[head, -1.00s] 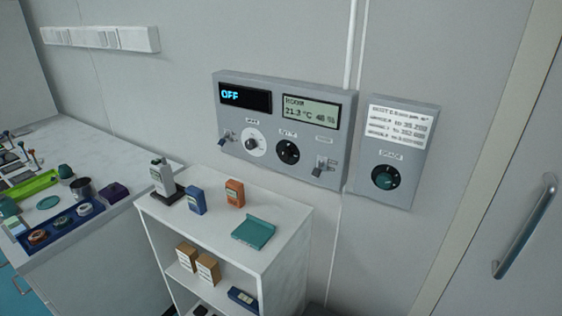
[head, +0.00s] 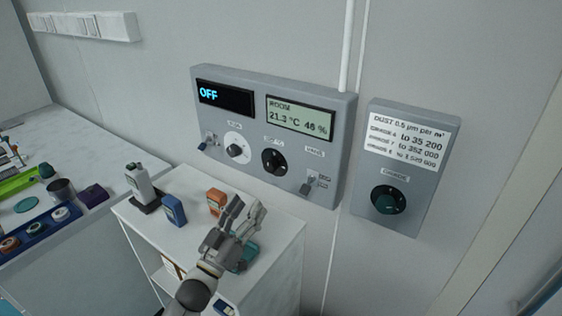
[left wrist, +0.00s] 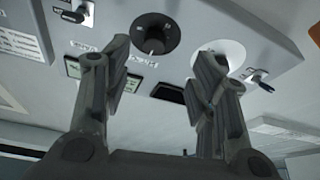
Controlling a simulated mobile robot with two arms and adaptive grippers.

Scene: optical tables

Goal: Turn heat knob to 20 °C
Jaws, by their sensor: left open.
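The grey wall panel (head: 225,135) carries a knob on a white dial (head: 236,148) and a black knob (head: 274,162). Their small labels are too blurred to tell which is heat. My left gripper (head: 246,210) is open and empty, in front of and below the panel, over the small shelf. In the left wrist view the panel appears upside down; the black knob (left wrist: 155,36) shows between and beyond the fingertips (left wrist: 163,55). The white dial (left wrist: 232,52) is partly hidden behind the right-hand finger. The displays (head: 299,117) read "OFF" and "ROOM 21.3 °C 46 %". My right gripper is not in view.
Two toggle switches flank the knobs, left (head: 207,142) and right (head: 308,186). The white shelf (head: 185,243) below holds small instruments and a teal tray partly behind my gripper.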

